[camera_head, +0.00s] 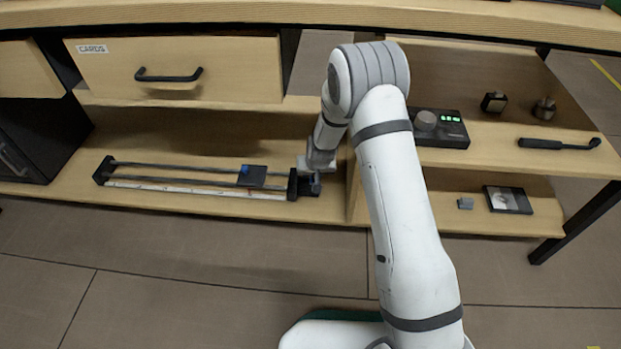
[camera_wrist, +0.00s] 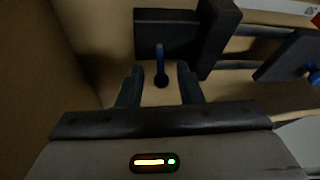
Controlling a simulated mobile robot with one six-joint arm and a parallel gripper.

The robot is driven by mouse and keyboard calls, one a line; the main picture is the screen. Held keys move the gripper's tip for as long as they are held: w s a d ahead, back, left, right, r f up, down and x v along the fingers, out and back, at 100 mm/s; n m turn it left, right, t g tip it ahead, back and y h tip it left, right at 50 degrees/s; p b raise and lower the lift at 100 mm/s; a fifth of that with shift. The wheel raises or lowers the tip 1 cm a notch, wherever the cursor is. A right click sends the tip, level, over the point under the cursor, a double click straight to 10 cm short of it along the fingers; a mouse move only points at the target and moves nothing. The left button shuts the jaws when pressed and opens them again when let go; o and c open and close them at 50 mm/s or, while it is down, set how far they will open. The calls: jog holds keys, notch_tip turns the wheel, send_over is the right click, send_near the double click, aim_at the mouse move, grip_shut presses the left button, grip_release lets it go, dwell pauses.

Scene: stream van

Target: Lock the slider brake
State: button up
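The slider lies on the low shelf in the head view, with two dark rails (camera_head: 190,167) and a pale scale strip in front. Its dark carriage plate (camera_head: 256,180) carries a small blue knob (camera_head: 244,170) and sits toward the right end. A black end block (camera_head: 293,185) closes the rails. Beyond it, a blue brake lever (camera_wrist: 160,62) with a dark round tip shows in the wrist view, against a black block (camera_wrist: 178,30). My gripper (camera_wrist: 160,78) is open, with one finger on each side of the lever. Whether either finger touches it, I cannot tell.
A wooden shelf divider (camera_head: 354,185) stands close to the right of my gripper. A drawer labelled CARDS (camera_head: 175,70) is above the slider. A black control box (camera_head: 440,128) and a handle-like tool (camera_head: 560,143) lie on the right shelf.

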aim_at(311, 178)
jog(key=shift+x, duration=1.2)
jog(key=shift+s, duration=0.1)
grip_shut()
